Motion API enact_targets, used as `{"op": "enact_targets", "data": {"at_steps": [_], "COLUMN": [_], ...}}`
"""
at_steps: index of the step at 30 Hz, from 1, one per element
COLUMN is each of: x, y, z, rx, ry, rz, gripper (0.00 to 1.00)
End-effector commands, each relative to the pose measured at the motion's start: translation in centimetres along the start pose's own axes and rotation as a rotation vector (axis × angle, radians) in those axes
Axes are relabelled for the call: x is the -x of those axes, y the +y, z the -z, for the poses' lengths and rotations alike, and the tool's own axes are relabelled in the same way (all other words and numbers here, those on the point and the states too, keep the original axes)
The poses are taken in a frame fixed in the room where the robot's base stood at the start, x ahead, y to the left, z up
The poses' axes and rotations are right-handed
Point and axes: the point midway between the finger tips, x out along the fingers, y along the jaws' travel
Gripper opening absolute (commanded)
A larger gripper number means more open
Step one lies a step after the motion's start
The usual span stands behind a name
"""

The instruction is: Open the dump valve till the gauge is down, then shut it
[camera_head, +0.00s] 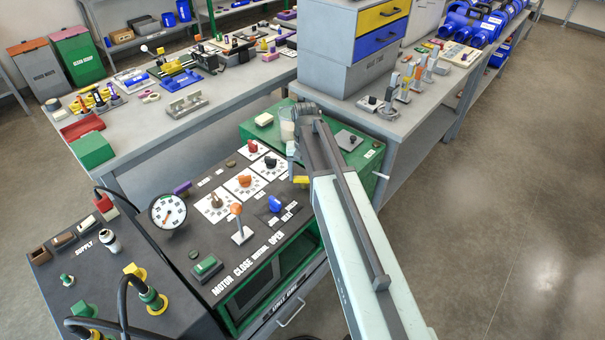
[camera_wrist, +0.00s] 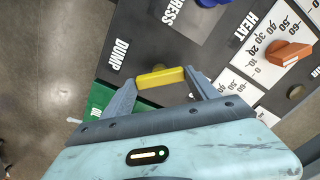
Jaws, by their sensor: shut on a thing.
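The dump valve's yellow handle (camera_head: 301,180) is at the right edge of the dark control panel, partly hidden by my arm. In the wrist view the yellow handle (camera_wrist: 160,77) lies beside the DUMP label, spanning between my two fingertips. My gripper (camera_wrist: 161,79) is shut on it, a finger at each end. In the head view my gripper (camera_head: 293,167) is small and partly hidden by the arm.
Near the handle are a blue knob (camera_head: 274,204) and an orange-topped lever (camera_head: 236,217). Orange knobs (camera_head: 244,181) sit on white dials; one shows in the wrist view (camera_wrist: 289,53). A glass jar (camera_head: 287,126) stands on the green top behind. Open floor lies right.

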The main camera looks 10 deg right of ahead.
Motion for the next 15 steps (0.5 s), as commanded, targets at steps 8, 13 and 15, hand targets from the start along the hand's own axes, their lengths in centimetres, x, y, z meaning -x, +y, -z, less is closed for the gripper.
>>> {"op": "enact_targets", "data": {"at_steps": [8,13,15], "x": [0.04,0.04,0.04], "y": [-0.27,-0.31,-0.32], "z": [0.14,0.13,0.13], "rx": [0.262,0.422,0.486], "ry": [0.005,0.005,0.005], "rz": [0.004,0.004,0.004], "gripper": [0.28,0.28,0.28]}}
